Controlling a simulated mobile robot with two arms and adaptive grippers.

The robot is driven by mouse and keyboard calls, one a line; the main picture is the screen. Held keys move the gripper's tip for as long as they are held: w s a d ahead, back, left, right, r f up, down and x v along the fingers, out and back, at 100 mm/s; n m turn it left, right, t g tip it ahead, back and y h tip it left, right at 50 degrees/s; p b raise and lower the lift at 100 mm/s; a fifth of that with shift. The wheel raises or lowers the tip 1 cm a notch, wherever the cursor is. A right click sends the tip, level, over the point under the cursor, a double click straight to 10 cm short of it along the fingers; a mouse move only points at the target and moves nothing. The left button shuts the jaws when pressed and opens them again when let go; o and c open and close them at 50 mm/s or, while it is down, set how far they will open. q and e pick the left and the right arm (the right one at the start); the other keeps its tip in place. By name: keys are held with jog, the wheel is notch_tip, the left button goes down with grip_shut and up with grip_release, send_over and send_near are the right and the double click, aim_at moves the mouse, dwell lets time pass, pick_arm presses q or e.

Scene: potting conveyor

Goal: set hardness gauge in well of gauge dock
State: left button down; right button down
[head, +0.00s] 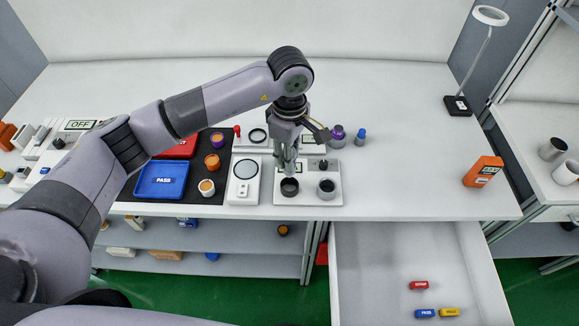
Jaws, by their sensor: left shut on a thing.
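My left gripper (287,163) points down over the white workbench. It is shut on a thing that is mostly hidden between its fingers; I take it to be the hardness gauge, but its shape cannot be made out. Just below and in front of the fingertips is a white block that looks like the gauge dock (308,198). The fingertips appear above and behind the dark opening; the exact height cannot be told. My right gripper is out of view.
A white plate with a round disc (245,169) stands left of the dock. Further left are a blue PASS tray (162,180) and several small jars. Purple (337,137) and blue (360,137) bottles stand behind right. An orange device (483,171) stands far right. The bench between is clear.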

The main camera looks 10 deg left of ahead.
pick_arm(q)
notch_tip(320, 180, down, 3)
jog(key=shift+r, duration=0.15)
notch_tip(320, 180, down, 4)
jog(key=shift+p, duration=0.8)
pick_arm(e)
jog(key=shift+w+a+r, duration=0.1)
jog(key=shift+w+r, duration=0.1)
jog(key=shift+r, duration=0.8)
pick_arm(q)
jog(key=shift+f, duration=0.25)
jog(key=c, duration=1.3)
grip_release()
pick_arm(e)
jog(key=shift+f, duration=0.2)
pick_arm(q)
jog(key=shift+r, duration=0.1)
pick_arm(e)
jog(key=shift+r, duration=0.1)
